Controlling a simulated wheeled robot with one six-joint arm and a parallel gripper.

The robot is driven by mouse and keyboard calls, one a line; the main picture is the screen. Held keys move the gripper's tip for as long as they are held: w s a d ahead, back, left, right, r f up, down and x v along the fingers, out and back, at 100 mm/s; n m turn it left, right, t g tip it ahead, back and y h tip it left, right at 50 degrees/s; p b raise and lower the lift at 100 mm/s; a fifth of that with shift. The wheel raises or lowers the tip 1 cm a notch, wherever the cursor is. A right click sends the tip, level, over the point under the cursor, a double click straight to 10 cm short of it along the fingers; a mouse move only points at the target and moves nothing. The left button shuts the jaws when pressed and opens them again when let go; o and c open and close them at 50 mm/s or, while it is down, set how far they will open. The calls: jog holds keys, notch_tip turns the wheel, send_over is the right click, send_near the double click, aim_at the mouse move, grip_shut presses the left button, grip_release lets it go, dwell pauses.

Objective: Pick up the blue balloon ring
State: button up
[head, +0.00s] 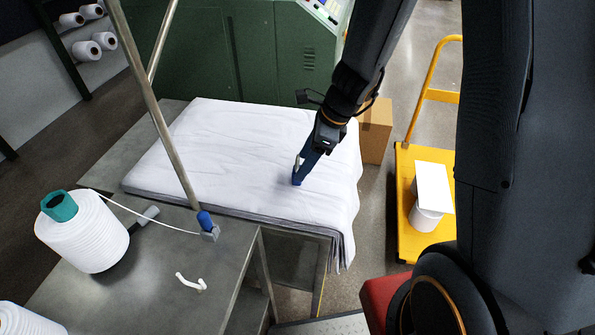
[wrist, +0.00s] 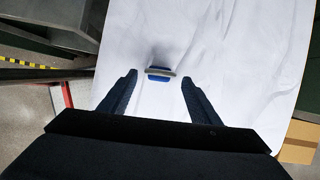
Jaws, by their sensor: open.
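A small blue piece with a grey edge (wrist: 160,75), which looks like the blue balloon ring, shows against the white cloth in the wrist view. It lies between and slightly beyond my fingertips. My gripper (wrist: 159,78) is open, one dark finger to each side, with visible gaps to the piece. In the head view my gripper (head: 299,172) points down over the white cloth stack (head: 235,140); the piece is hard to tell from the fingers there. Another blue part (head: 205,220) sits on a grey block at the foot of a metal pole.
A large white yarn cone (head: 82,232) with a teal top stands on the grey table (head: 180,255), its thread running to the block. A white hook (head: 191,282) lies nearby. A cardboard box (head: 376,130) and yellow cart (head: 402,200) stand right of the cloth. The cloth is otherwise clear.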

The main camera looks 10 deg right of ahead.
jog(key=shift+x, duration=2.3)
jog(key=shift+a, duration=0.1)
jog(key=shift+c, duration=0.4)
jog(key=c, duration=1)
jog(key=shift+r, duration=0.1)
